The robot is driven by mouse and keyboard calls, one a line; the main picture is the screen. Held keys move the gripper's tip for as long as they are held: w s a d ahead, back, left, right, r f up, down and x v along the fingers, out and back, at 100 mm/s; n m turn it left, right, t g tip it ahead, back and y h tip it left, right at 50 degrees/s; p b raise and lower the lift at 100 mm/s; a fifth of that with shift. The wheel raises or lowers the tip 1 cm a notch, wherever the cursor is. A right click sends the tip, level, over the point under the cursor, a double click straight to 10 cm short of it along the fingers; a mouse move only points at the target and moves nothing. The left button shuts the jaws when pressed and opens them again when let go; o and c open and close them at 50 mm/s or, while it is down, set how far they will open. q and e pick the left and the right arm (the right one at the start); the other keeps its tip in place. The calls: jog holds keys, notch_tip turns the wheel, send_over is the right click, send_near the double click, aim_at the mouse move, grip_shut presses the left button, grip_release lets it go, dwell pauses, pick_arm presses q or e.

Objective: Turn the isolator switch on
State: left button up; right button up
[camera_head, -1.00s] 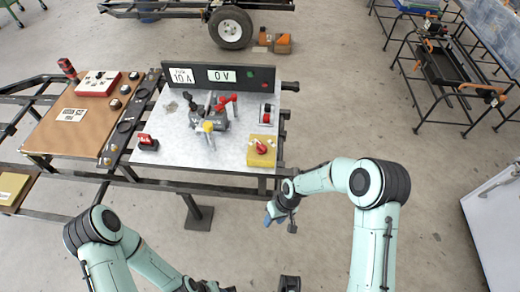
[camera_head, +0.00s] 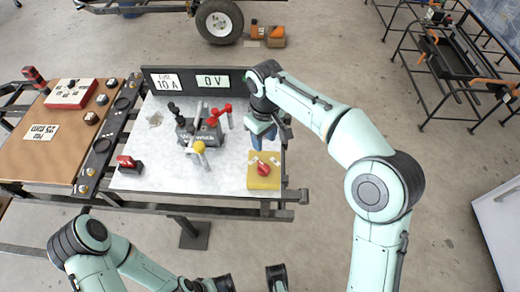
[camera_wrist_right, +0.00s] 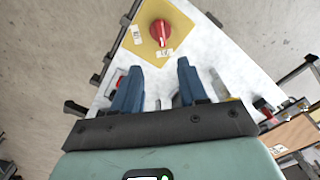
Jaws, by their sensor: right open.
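The isolator switch is a red rotary knob (camera_head: 263,169) on a yellow box (camera_head: 264,182) at the near right corner of the white panel table. In the right wrist view the red knob (camera_wrist_right: 161,32) sits on its yellow plate, beyond the fingertips and near the top. My right gripper (camera_head: 263,135) is over the panel just behind the yellow box, its blue fingers pointing down. In the wrist view the right gripper (camera_wrist_right: 156,76) is open and empty, apart from the knob. My left arm shows at lower left, but its fingers are not visible.
A black upright board (camera_head: 180,82) with "10 A" and "0 V" labels stands behind the panel. Grey terminals (camera_head: 200,130) with red, black and yellow plugs sit mid-panel. A small red-topped block (camera_head: 130,164) is at left. A brown board (camera_head: 50,140) lies further left.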

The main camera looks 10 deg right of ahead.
jog(key=b, duration=0.2)
send_over(264, 165)
jog(key=f, duration=0.5)
jog(key=shift+s+f, duration=0.2)
jog(key=shift+f, duration=0.05)
pick_arm(q)
jog(key=shift+t, duration=0.6)
jog(key=w+f, duration=0.1)
jog(key=w+a+f+b, duration=0.1)
jog(key=w+f, duration=0.1)
jog(key=shift+a+f, duration=0.15)
jog(key=shift+f, duration=0.1)
pick_arm(e)
notch_tip(264, 165, down, 8)
jog(key=shift+w+r, duration=0.1)
jog(key=shift+w, duration=0.05)
grip_shut()
